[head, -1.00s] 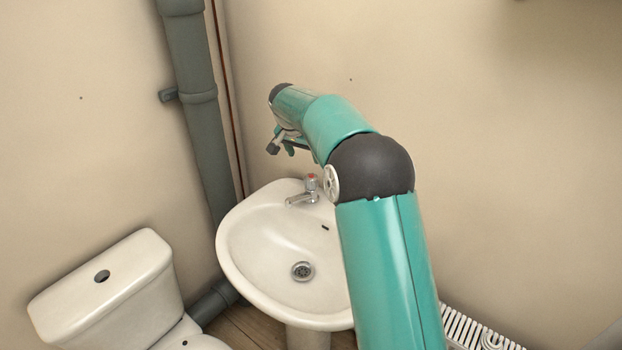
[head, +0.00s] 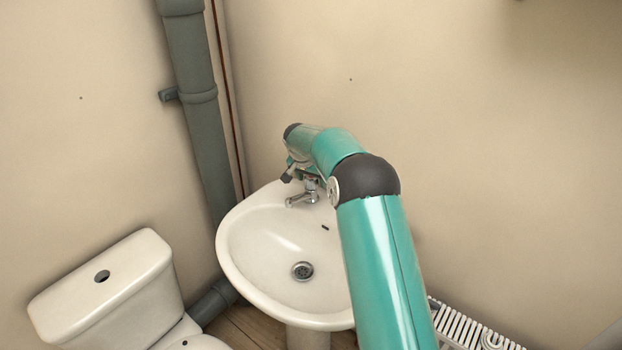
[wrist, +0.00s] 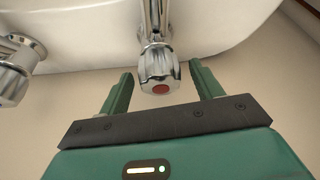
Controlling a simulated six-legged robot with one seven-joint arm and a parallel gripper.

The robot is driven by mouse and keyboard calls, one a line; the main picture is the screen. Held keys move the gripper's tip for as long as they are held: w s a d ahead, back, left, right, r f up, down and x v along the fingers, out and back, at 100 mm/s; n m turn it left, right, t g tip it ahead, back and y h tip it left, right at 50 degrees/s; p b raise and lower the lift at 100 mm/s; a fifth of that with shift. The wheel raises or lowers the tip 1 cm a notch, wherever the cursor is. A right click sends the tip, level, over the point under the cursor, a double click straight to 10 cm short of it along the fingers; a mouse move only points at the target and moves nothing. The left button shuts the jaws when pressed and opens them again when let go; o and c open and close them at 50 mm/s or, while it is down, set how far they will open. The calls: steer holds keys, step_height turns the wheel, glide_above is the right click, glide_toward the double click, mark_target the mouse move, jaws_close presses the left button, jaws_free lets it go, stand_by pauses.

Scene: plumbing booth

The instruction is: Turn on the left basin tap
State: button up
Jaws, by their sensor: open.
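The left basin tap (head: 302,198) is chrome and stands at the back left of the white basin (head: 250,232). Its spout shows in the head view, but my gripper (head: 298,172) covers most of its handle. In the wrist view, the tap's fluted chrome handle with a red disc (wrist: 160,76) lies between the two open green fingers of my gripper (wrist: 161,69). A gap shows on each side, and neither finger appears to touch the handle.
A second chrome tap (wrist: 16,66) is at the left of the wrist view; my arm hides it in the head view. A grey pipe (head: 199,110) runs up the corner. A toilet (head: 110,285) stands at left and a white radiator (head: 470,328) at lower right.

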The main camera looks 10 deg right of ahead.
steer(key=c, duration=1)
steer(key=shift+n, duration=0.3)
steer(key=n+y, duration=0.1)
steer(key=n, duration=0.2)
steer(key=shift+d+n+t, duration=0.1)
steer(key=shift+n+t, duration=0.2)
steer(key=shift+t, duration=0.1)
steer(key=n+y, duration=0.2)
steer(key=n, duration=0.2)
steer(key=shift+n, duration=0.3)
steer(key=n+y, duration=0.1)
steer(key=n, duration=0.3)
steer(key=shift+f+y, duration=0.1)
steer(key=shift+y, duration=0.3)
steer(key=shift+n+g+y, duration=0.5)
steer(key=shift+n, duration=1.5)
